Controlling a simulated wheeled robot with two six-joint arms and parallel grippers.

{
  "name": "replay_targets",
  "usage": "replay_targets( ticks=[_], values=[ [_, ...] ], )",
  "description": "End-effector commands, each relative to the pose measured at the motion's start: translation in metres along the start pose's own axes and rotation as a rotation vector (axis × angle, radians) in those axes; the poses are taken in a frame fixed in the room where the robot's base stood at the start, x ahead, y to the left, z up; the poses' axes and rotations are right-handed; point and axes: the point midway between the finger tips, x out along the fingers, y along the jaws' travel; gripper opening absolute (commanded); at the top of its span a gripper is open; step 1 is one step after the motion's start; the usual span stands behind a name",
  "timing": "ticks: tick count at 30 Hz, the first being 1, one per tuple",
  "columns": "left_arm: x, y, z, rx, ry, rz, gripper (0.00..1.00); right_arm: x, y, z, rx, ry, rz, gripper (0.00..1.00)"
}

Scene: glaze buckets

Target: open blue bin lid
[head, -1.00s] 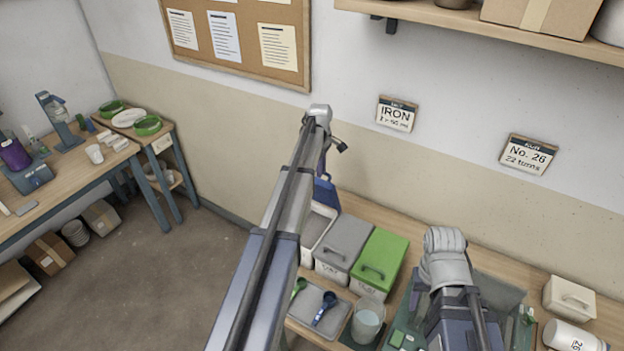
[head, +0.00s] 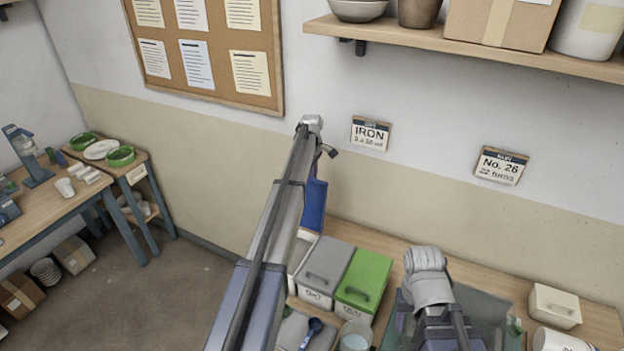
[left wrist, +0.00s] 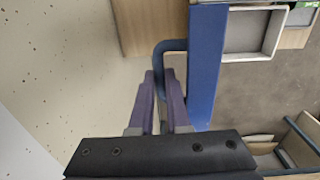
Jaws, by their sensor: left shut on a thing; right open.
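The blue lid (head: 314,204) stands on edge, close to upright, behind my left arm in the head view. In the left wrist view the blue lid (left wrist: 206,65) is seen nearly edge-on, with its blue handle (left wrist: 162,62) at the left. My left gripper (left wrist: 161,88) is shut on that handle. The open bin (left wrist: 253,34) shows its pale, empty-looking inside beside the lid; in the head view my arm hides most of it. My right gripper (head: 425,280) is over the bench at the right, its fingertips hidden by its own wrist.
A grey-lidded bin (head: 325,268) and a green-lidded bin (head: 363,283) stand right of the open bin. A clear beaker (head: 354,337) and a blue scoop (head: 311,330) are in front. A white-lidded box (head: 555,306) is at the right. A shelf (head: 470,48) hangs above.

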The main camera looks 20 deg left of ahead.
Motion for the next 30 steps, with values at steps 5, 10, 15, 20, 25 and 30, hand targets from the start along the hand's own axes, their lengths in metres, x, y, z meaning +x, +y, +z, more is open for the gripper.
replay_targets(
  ticks=[5,10,15,20,25,30],
  values=[
    [0.0028,0.0177,0.0007,0.004,0.001,0.027,0.00,0.0023,-0.0002,-0.0001,0.000,0.000,0.000,0.50],
    [0.0029,0.0193,0.0014,0.005,-0.001,0.028,0.00,0.0024,-0.0002,-0.0001,0.000,0.000,0.000,0.50],
    [0.0030,0.0203,0.0021,0.006,-0.002,0.028,0.00,0.0024,-0.0002,-0.0001,0.000,0.000,0.000,0.50],
    [0.0029,0.0193,0.0022,0.006,-0.001,0.028,0.44,0.0024,-0.0002,-0.0001,0.000,0.000,0.000,0.50],
    [0.0026,0.0174,0.0017,0.005,0.000,0.027,0.45,0.0021,-0.0002,-0.0001,0.000,0.000,0.000,0.50],
    [0.0021,0.0163,0.0011,0.005,0.001,0.027,0.45,0.0017,-0.0002,-0.0001,0.000,0.000,0.000,0.50]
  ],
)
